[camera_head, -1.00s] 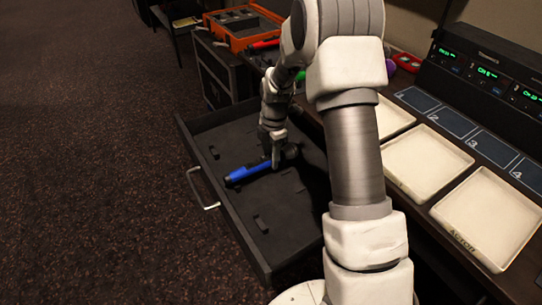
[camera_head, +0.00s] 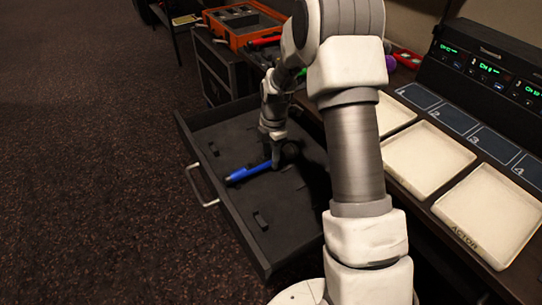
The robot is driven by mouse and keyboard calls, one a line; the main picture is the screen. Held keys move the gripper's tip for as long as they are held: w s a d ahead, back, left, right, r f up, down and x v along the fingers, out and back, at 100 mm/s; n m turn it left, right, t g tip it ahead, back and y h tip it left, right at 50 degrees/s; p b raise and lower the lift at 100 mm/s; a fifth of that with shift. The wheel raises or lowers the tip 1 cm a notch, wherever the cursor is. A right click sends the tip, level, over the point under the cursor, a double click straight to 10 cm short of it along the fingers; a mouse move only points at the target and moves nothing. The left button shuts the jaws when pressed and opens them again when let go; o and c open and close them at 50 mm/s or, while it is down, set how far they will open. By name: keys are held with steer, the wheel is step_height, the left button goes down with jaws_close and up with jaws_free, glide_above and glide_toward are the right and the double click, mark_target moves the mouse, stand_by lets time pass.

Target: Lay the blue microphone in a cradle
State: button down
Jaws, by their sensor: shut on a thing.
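The blue microphone (camera_head: 244,172) lies roughly level, low inside the open dark drawer (camera_head: 283,233). Its blue body points left and its dark head end is partly hidden by my gripper. My gripper (camera_head: 276,163) points down and is shut on the microphone near its right part. I cannot tell whether the microphone rests in a cradle or is just above one.
An orange case (camera_head: 240,22) stands behind the drawer. On the desk at right are cream trays (camera_head: 488,213), numbered dark pads (camera_head: 492,146) and a receiver rack (camera_head: 490,75) with green displays. The drawer's handle (camera_head: 203,187) faces left over open carpet.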

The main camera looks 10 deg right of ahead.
jaws_free()
stand_by(0.6)
steer(key=shift+r, duration=0.1)
stand_by(0.3)
steer(key=shift+r+p, duration=2.55)
steer(key=shift+r, duration=0.85)
